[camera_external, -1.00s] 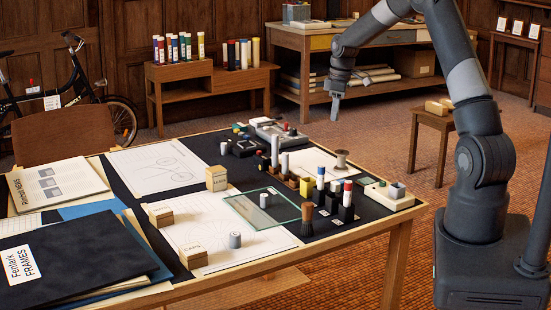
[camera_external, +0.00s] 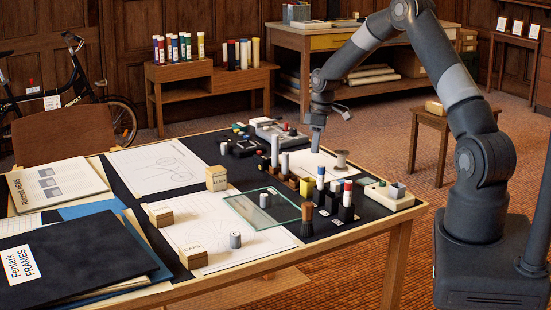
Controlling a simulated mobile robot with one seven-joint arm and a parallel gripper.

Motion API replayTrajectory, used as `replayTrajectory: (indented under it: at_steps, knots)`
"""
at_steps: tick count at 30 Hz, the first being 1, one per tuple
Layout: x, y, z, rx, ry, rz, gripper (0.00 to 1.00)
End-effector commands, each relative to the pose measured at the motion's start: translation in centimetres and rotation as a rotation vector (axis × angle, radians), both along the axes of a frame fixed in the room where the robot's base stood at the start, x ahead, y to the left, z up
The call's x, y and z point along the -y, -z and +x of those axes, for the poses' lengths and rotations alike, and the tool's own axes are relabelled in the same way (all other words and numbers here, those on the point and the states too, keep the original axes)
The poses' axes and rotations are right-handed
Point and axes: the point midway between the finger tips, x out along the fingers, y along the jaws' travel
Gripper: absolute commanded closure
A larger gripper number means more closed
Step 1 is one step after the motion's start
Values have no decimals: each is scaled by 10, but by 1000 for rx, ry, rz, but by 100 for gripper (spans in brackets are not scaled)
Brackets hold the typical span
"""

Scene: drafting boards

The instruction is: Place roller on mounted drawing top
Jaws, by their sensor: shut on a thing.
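My gripper (camera_external: 316,146) points down above the far right part of the drafting table. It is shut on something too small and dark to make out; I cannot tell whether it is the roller. A white sheet or board (camera_external: 300,160) lies below it, partly hidden by upright holders, and may be the mounted drawing. A small grey cylinder (camera_external: 235,240) stands on the large drawing sheet (camera_external: 195,225), and another (camera_external: 264,200) is by the glass plate (camera_external: 255,212).
Upright markers and a brush (camera_external: 307,220) crowd the table's right side. Wooden blocks (camera_external: 216,178) stand on the drawings. A black folder (camera_external: 70,260) covers the front left. A stool (camera_external: 440,125) stands beyond the table's right edge.

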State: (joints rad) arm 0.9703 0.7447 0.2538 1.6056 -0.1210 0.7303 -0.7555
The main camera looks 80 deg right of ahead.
Motion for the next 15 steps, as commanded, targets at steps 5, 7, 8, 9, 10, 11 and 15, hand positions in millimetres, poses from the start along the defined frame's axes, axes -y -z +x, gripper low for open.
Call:
replayTrajectory:
  at_steps: [5, 7, 8, 9, 10, 11, 15]
  knots:
    - [-7, 13, 20, 1, 0, -1, 100]
    - [-8, 15, 22, 1, 1, -1, 100]
    - [-8, 16, 23, 0, 1, -1, 100]
    - [-8, 19, 23, 0, 2, 0, 100]
    - [-8, 22, 23, 0, 2, 0, 100]
    - [-8, 26, 22, -1, 2, 1, 100]
    - [-8, 48, 22, -1, 1, 1, 100]
